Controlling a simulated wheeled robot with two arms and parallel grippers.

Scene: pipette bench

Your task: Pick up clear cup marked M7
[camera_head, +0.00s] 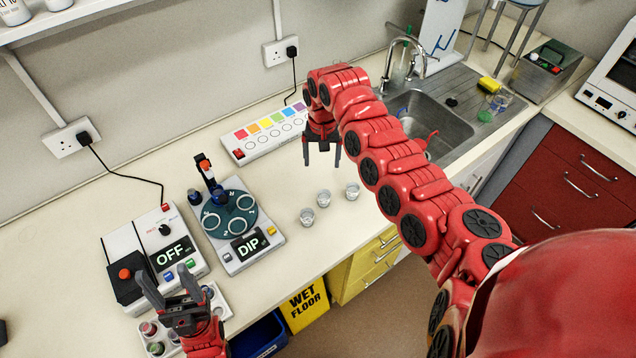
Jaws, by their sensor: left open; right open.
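Three small clear cups stand on the counter right of the middle: a left cup (307,217), a middle cup (324,198) and a right cup (352,191). Any marks on them are too small to read, so I cannot tell which is M7. My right gripper (321,162) is open and empty, fingers pointing down, above the counter behind the cups and in front of the colour-marked strip. My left gripper (170,285) is open at the lower left, over the white tray of small pots, well away from the cups.
A dial device reading DIP (245,247) and a box reading OFF (172,254) stand left of the cups. The white strip (240,148) with coloured squares lies behind. The white tray (222,305) is at the front edge. A sink (440,122) is at the right. Counter around the cups is clear.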

